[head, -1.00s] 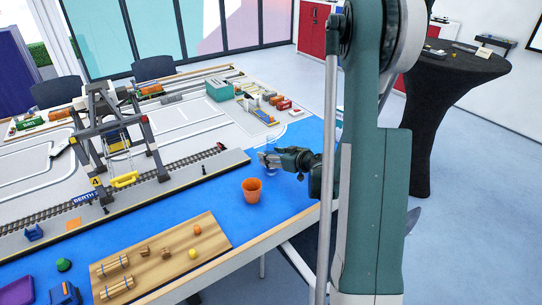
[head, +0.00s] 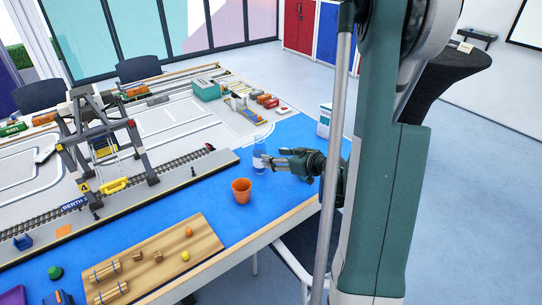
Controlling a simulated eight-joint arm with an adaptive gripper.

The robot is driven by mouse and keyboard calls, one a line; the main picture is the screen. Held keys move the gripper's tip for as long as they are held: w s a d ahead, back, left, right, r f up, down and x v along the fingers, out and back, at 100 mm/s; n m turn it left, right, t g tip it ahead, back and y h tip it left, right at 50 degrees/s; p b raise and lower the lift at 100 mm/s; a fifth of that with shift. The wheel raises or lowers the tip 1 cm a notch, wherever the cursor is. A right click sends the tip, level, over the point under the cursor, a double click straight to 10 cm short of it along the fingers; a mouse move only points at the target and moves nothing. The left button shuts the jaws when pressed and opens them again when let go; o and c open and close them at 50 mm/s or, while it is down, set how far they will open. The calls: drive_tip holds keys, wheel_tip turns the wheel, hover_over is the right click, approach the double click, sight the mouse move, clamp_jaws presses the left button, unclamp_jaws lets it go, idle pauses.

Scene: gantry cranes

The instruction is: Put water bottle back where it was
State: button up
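The clear water bottle (head: 259,156) with a blue tint stands upright on the blue table top, behind and to the right of an orange cup (head: 241,190). My gripper (head: 270,160) is just to the right of the bottle, its fingers pointing left at it. The fingers look spread apart, with a gap between them and nothing visible in it. The fingertips are very close to the bottle's right side; I cannot tell whether they touch.
A model gantry crane (head: 102,150) stands over a rail track at left. A wooden board (head: 160,262) with small wooden pieces and balls lies at the front. A white and blue box (head: 325,121) stands behind my gripper. Blue table (head: 220,220) is bare around the cup.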

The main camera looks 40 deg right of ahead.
drive_tip(key=shift+s+r, duration=0.15)
drive_tip(key=shift+s, duration=0.25)
idle(0.4)
drive_tip(key=s+a+r+g, duration=0.25)
drive_tip(key=a+r, duration=0.25)
drive_tip(key=a, duration=0.7)
drive_tip(key=s+a+r+g, duration=0.25)
drive_tip(key=a+r, duration=0.35)
drive_tip(key=a, duration=0.5)
drive_tip(key=s+a+r+h, duration=0.1)
drive_tip(key=s+a+r, duration=0.1)
drive_tip(key=s+a, duration=0.4)
drive_tip(key=s+a+r+m+g, duration=0.1)
drive_tip(key=s+a+r, duration=0.2)
drive_tip(key=s, duration=1.1)
drive_tip(key=a, duration=0.3)
drive_tip(key=shift+a+r+h, duration=0.15)
drive_tip(key=shift+a+h, duration=0.05)
drive_tip(key=shift+h, duration=0.2)
